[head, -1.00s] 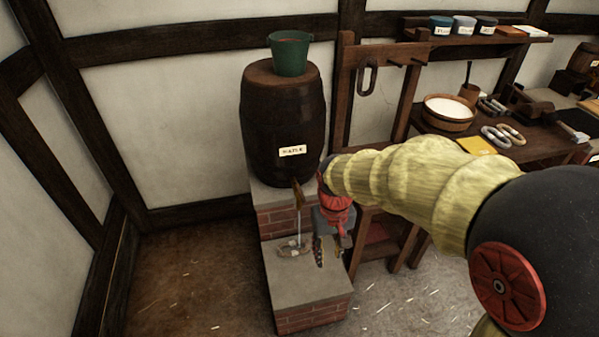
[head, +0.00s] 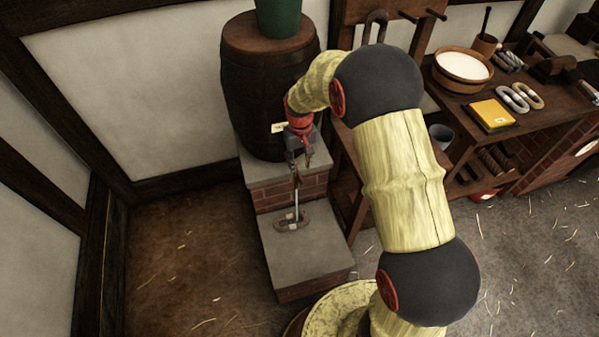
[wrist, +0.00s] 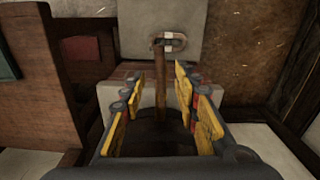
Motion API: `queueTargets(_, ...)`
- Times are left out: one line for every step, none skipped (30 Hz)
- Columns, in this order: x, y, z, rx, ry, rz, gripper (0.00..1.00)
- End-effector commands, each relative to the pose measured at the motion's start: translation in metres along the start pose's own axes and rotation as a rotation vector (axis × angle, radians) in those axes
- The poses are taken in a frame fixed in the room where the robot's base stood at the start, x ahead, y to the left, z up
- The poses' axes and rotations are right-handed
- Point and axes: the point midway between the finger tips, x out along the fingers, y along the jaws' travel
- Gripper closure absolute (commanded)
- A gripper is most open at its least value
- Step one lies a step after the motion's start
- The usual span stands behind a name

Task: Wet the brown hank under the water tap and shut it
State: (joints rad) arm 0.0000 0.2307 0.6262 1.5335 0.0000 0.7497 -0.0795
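The brown hank (head: 292,222) lies as a flat ring with pale bands on the lower stone step, below the tap; it also shows in the wrist view (wrist: 170,42). In the head view a thin pale stream of water (head: 297,195) falls onto it. The dark water barrel (head: 255,105) stands on the upper step. My gripper (head: 302,160) is at the barrel's front by the tap. In the wrist view the brown wooden tap (wrist: 160,80) lies between my open fingers (wrist: 160,97), with gaps visible at both sides. My gripper hides much of the tap in the head view.
A green bucket (head: 278,17) stands on the barrel. To the right is a wooden bench (head: 530,125) with a white-filled tub (head: 462,70), a yellow packet (head: 489,115) and pale hanks (head: 521,96). The floor left of the steps is clear.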

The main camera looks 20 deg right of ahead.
Motion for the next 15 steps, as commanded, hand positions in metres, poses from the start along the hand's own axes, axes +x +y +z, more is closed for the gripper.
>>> queueTargets(0.01,0.0,0.001,0.0,-0.003,0.0,0.69)
queueTargets(0.014,0.0,0.001,0.0,-0.003,0.0,0.69)
queueTargets(0.021,0.0,0.001,0.0,-0.004,0.0,0.69)
queueTargets(0.026,0.0,0.001,0.0,-0.004,0.0,0.69)
queueTargets(0.031,0.0,0.001,0.0,-0.004,0.0,0.69)
queueTargets(0.037,0.0,0.001,0.0,-0.004,0.0,0.69)
queueTargets(0.042,0.0,0.001,0.0,-0.004,0.0,0.69)
queueTargets(0.046,0.0,0.001,0.0,-0.004,0.0,0.69)
queueTargets(0.051,0.0,0.001,0.0,-0.003,0.0,0.69)
queueTargets(0.054,0.0,0.001,0.0,-0.003,0.0,0.69)
queueTargets(0.056,0.0,0.001,0.0,-0.002,0.0,0.69)
queueTargets(0.059,0.0,0.001,0.0,-0.001,0.0,0.69)
queueTargets(0.06,0.0,0.001,0.0,-0.001,0.0,0.69)
queueTargets(0.061,0.0,0.0,0.0,-0.001,0.0,0.69)
queueTargets(0.061,0.0,0.0,0.0,-0.001,0.0,0.69)
